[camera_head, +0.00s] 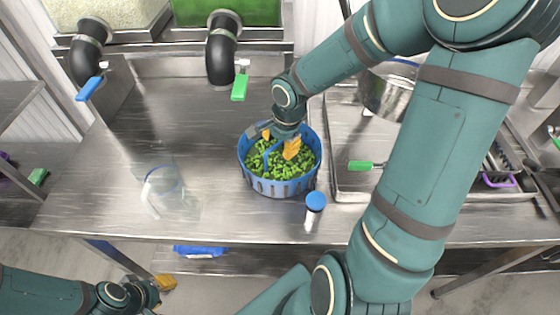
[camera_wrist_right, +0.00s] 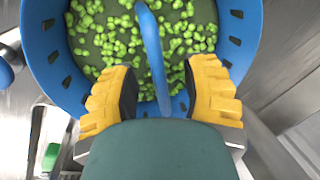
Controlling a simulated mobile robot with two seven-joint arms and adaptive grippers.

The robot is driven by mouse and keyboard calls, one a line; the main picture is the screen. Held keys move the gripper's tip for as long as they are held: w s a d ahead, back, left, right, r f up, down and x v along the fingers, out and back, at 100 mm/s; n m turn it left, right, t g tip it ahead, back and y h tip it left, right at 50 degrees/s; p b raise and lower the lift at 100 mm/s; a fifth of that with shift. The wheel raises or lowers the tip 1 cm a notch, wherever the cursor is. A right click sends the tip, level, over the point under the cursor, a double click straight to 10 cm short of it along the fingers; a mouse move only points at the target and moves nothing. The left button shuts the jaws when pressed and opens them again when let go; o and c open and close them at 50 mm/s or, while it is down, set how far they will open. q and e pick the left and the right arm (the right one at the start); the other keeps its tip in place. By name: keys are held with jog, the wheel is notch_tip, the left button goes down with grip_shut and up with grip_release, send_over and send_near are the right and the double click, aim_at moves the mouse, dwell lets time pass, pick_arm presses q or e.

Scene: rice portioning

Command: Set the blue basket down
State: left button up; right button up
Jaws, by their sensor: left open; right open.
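The blue basket (camera_head: 281,188) stands on the steel counter (camera_head: 215,215) in the head view, with green pieces (camera_head: 268,163) inside. My right gripper (camera_head: 277,143) is over the basket, its yellow fingertips apart. In the right wrist view the gripper (camera_wrist_right: 160,95) is open, with the basket's blue handle (camera_wrist_right: 152,45) running between the fingers without visible contact. The basket (camera_wrist_right: 45,55) and green pieces (camera_wrist_right: 110,40) lie below it. My left gripper (camera_head: 160,284) is at the lower left, below the counter's front edge and away from the basket; nothing shows in it.
A clear container (camera_head: 163,188) stands left of the basket. A blue-capped shaker (camera_head: 315,205) stands close to its lower right. A metal tray (camera_head: 345,184) with a green-handled tool (camera_head: 362,165) lies to the right. Two dark spouts (camera_head: 222,48) hang at the back.

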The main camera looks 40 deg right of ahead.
jog(key=shift+f+b, duration=0.2)
jog(key=shift+b, duration=0.2)
dwell(0.5)
grip_shut()
